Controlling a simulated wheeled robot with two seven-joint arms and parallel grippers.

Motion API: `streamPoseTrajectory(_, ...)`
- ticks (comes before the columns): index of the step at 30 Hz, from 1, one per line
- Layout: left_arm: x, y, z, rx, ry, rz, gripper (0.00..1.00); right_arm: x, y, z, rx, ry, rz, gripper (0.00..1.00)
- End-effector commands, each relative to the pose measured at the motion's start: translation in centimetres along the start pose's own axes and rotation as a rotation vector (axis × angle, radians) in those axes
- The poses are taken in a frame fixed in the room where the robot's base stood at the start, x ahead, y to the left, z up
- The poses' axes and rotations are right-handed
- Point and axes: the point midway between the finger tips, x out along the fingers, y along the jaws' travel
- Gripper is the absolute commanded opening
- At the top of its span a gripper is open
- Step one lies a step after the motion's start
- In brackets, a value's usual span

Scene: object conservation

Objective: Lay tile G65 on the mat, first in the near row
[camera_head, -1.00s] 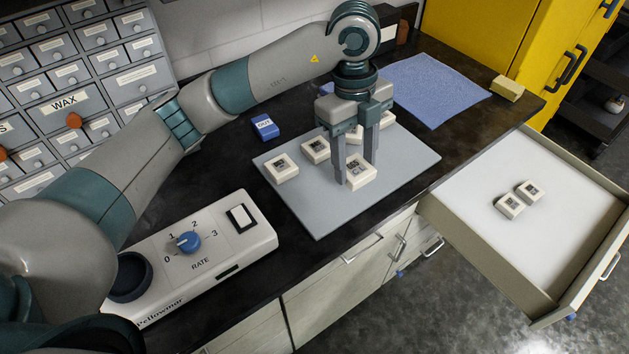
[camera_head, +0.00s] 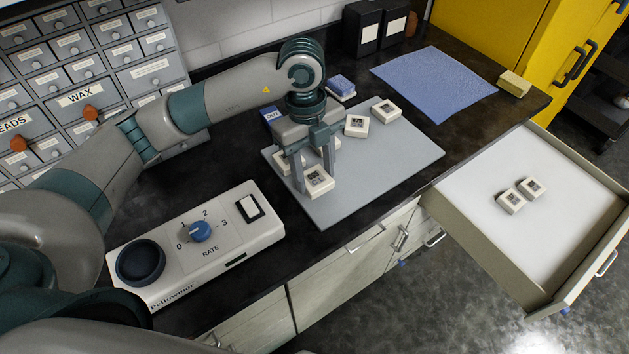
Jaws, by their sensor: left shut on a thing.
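My left gripper (camera_head: 313,185) is shut on a white tile (camera_head: 318,183) with a dark printed face, at the near left part of the grey mat (camera_head: 400,158). The tile is at or just above the mat; I cannot tell if it touches. Its marking is too small to read. Behind it, a far row of tiles lies on the mat: one at the right end (camera_head: 385,111), one beside it (camera_head: 357,125), and others partly hidden by my gripper (camera_head: 284,161). My right gripper is not in view.
An open drawer (camera_head: 480,235) at the right holds two tiles (camera_head: 511,201). The rate device (camera_head: 190,250) stands left of the mat. The mat's near right is clear.

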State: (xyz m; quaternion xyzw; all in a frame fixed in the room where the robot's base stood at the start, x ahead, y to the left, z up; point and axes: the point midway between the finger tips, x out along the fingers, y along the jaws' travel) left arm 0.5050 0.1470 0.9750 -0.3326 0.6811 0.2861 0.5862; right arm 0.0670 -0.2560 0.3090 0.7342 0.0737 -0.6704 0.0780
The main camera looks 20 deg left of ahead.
Motion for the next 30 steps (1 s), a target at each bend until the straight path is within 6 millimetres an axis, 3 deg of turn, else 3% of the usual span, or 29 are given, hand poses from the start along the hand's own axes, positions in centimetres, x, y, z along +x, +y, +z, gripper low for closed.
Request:
streamPoseTrajectory(12,3.8,0.1,0.5,-0.001,0.0,0.002,0.2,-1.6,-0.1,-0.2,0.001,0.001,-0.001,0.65)
streamPoseTrajectory(24,4.3,0.0,0.6,0.0,0.0,0.001,0.2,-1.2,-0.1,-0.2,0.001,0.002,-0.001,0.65)
streamPoseTrajectory(25,4.2,0.0,0.6,0.0,0.0,0.001,0.54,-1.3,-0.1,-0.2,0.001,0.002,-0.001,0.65)
streamPoseTrajectory(27,4.1,0.0,0.6,0.0,0.0,0.001,0.65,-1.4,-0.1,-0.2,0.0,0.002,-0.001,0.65)
streamPoseTrajectory(30,4.1,0.0,0.6,0.0,0.0,0.001,0.65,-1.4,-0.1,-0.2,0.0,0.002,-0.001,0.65)
